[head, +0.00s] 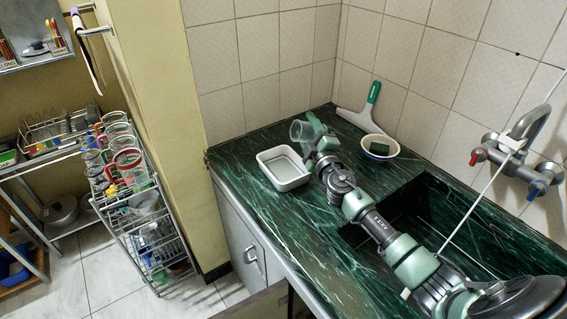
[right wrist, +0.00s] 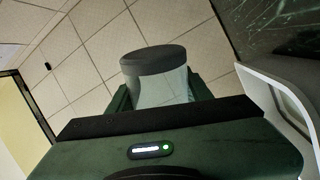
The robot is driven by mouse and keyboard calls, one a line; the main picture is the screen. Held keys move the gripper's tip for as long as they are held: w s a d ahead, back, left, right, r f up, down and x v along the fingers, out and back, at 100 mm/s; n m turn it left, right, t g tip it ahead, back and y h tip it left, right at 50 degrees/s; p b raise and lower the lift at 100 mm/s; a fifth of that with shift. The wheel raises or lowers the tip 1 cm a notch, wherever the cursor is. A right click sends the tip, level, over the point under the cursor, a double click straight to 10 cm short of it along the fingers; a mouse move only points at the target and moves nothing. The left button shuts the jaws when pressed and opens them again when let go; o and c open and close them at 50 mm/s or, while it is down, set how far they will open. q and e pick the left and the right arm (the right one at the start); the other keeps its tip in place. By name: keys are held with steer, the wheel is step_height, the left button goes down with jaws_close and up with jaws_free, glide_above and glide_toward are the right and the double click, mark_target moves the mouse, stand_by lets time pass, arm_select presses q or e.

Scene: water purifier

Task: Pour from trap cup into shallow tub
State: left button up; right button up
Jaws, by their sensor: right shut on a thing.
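The trap cup (head: 298,131) is a clear cup in the head view, held above the counter near the back edge of the shallow tub. In the right wrist view the cup (right wrist: 160,80) shows a dark grey end and a translucent body between the fingers. My right gripper (head: 312,129) is shut on it. The cup looks tilted, but its exact angle and contents cannot be told. The shallow tub (head: 289,184) is white and rectangular on the green counter; its rim also shows at the right of the right wrist view (right wrist: 270,90). My left gripper is not in view.
A bowl (head: 377,157) with a dark green sponge and a squeegee (head: 362,112) lie at the back of the green counter (head: 265,221). A sink (head: 425,200) with a tap (head: 510,150) is at the right. A rack of cups (head: 125,185) stands left, beyond a wall pillar.

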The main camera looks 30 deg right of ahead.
steer(key=shift+f+m+b, duration=0.3)
steer(key=shift+f+m, duration=0.2)
steer(key=shift+r+m+p, duration=0.6)
steer(key=shift+r, duration=0.05)
step_height(320, 180, down, 2)
steer(key=m+b, duration=0.1)
steer(key=m, duration=0.2)
steer(key=shift+a+g+h+b, duration=0.1)
steer(key=shift+g+h+b, duration=0.2)
steer(key=shift+b, duration=0.05)
steer(key=m+p, duration=0.1)
steer(key=d+r+m+p, duration=0.1)
steer(key=shift+d+m+h, duration=0.1)
steer(key=shift+m+h, duration=0.2)
steer(key=shift+m, duration=0.1)
steer(key=d+m+p, duration=0.1)
steer(key=m+p, duration=0.1)
steer(key=m, duration=0.1)
steer(key=d+m+g+p, duration=0.1)
steer(key=shift+s+d+f+m, duration=0.1)
steer(key=shift+s+d+m, duration=0.1)
steer(key=shift+d+m, duration=0.1)
steer(key=shift+d+f+m+p, duration=0.35)
steer(key=shift+d+f+m, duration=0.05)
steer(key=shift+m, duration=0.6)
